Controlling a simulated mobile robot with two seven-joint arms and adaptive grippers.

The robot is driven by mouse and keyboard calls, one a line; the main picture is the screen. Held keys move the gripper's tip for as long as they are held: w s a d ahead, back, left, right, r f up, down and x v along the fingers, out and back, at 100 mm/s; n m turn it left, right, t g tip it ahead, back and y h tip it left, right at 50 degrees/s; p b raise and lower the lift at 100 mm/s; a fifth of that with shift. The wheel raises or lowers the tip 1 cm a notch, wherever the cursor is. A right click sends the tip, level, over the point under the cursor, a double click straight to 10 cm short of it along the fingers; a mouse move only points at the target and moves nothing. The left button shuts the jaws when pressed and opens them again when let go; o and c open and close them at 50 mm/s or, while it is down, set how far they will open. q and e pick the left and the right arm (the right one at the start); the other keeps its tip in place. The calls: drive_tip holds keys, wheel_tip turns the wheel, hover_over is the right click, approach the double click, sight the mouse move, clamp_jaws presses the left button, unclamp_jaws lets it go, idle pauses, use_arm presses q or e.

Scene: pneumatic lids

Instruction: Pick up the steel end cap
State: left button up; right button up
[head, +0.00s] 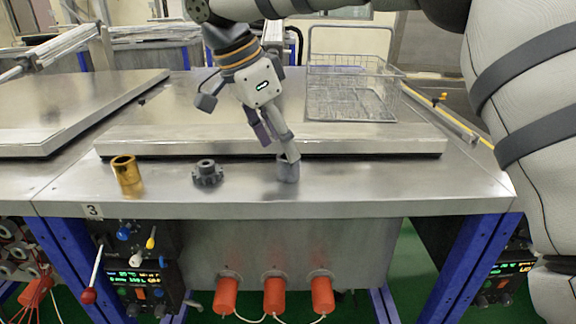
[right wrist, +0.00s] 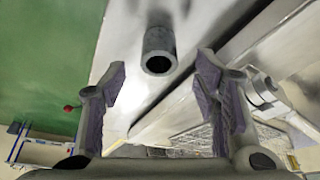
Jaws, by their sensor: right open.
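The steel end cap (head: 287,172) is a small grey cylinder standing near the front edge of the steel bench. In the right wrist view the cap (right wrist: 160,42) shows its dark round opening, ahead of the fingertips and roughly centred between them. My right gripper (head: 277,148) is open and empty, reaching down from above. In the head view one fingertip overlaps the cap's top; whether it touches I cannot tell. Both spread fingers also show in the right wrist view (right wrist: 162,70). My left gripper is not in view.
A gold-coloured sleeve (head: 127,174) and a dark toothed gear (head: 207,173) stand on the bench left of the cap. A raised steel lid (head: 170,133) lies behind them, with a wire basket (head: 350,92) on it. The bench right of the cap is clear.

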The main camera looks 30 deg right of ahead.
sight(288, 167)
drive_tip(key=x, duration=0.4)
drive_tip(key=shift+s+d+f, duration=0.1)
drive_tip(key=shift+s+d, duration=0.05)
drive_tip(key=shift+d, duration=0.05)
drive_tip(key=shift+f, duration=0.25)
clamp_jaws()
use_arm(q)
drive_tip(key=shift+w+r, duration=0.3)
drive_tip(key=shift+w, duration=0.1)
use_arm(e)
drive_tip(key=shift+r, duration=0.1)
